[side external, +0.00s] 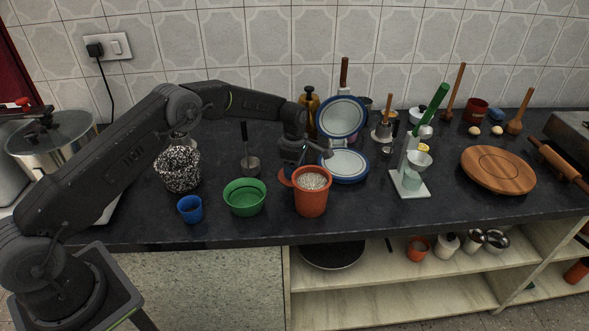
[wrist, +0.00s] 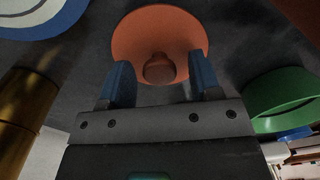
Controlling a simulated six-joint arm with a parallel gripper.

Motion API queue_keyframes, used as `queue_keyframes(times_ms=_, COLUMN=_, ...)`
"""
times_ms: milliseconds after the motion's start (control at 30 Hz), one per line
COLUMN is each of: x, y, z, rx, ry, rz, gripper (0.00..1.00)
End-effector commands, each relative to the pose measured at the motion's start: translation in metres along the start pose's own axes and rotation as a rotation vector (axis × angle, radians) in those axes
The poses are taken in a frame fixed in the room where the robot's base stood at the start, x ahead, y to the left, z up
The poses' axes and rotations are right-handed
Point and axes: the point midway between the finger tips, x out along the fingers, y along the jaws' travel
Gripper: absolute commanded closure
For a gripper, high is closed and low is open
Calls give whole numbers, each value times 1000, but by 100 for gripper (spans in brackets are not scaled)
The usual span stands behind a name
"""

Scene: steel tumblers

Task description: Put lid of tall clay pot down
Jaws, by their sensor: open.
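The tall clay pot (side external: 311,204) is orange, stands upright near the counter's front edge, has no lid on it and is filled with pale grains. Its orange round lid (wrist: 135,32), with a small knob in the middle, shows in the wrist view against the dark counter. In the side view, only an orange edge (side external: 285,178) that looks like the lid shows behind the pot's left side. My gripper (side external: 307,158) is low behind the pot. In the wrist view its blue fingers (wrist: 161,72) are open, one on each side of the knob, with gaps.
A green bowl (side external: 244,197) and a blue cup (side external: 190,209) stand left of the pot. A blue-rimmed white plate (side external: 346,166) lies close behind right, with a blue-rimmed pan (side external: 341,117) behind it. A white stand (side external: 410,187) is at the right.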

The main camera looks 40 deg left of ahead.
Motion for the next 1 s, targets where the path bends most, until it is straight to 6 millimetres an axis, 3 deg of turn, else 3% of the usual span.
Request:
queue_keyframes(times_ms=400, x=-85, y=1, z=0, rx=0, ry=-2, rz=5, gripper=42)
queue_keyframes(times_ms=600, x=-109, y=0, z=0, rx=0, ry=-1, rz=3, gripper=42)
queue_keyframes(times_ms=867, x=-116, y=0, z=0, rx=5, ry=-1, rz=3, gripper=42)
queue_keyframes(times_ms=1000, x=-142, y=-9, z=-1, rx=87, ry=-8, rz=27, gripper=42)
